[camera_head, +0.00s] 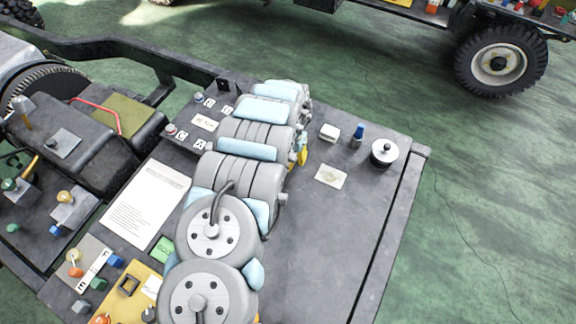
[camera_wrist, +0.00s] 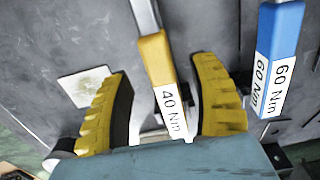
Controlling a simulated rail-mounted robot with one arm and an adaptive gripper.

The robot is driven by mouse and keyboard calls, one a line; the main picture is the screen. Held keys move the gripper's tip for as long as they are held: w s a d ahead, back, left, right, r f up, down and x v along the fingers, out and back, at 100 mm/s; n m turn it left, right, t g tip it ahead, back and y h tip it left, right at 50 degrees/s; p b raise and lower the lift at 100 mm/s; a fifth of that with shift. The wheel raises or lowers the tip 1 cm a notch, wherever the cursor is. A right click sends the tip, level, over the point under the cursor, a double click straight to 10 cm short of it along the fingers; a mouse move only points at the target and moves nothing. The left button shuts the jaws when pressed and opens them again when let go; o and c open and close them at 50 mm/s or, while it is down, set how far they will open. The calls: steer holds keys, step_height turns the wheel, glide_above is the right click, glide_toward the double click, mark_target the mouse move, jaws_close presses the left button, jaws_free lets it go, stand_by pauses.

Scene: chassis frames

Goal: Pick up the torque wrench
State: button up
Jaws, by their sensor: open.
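In the wrist view a torque wrench with a yellow handle (camera_wrist: 158,65) marked "40 Nm" runs between the two yellow-padded fingers of my gripper (camera_wrist: 162,97). The gripper is open, with a gap on the left of the handle; the right finger is close to it. A second wrench with a blue handle (camera_wrist: 280,45) marked "60 Nm" lies to the right, outside the fingers. The handle's lower end is near the blue-grey gripper body. In the head view my arm hides most of the wrench area.
A small pale card (camera_head: 331,176), a white block (camera_head: 329,132), a blue-topped item (camera_head: 358,135) and a round knobbed part (camera_head: 384,152) stand there. A printed sheet (camera_head: 146,203) lies left.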

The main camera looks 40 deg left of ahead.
mark_target(291, 159)
steer(key=shift+s+f, duration=0.15)
steer(key=shift+f, duration=1.6)
jaws_close()
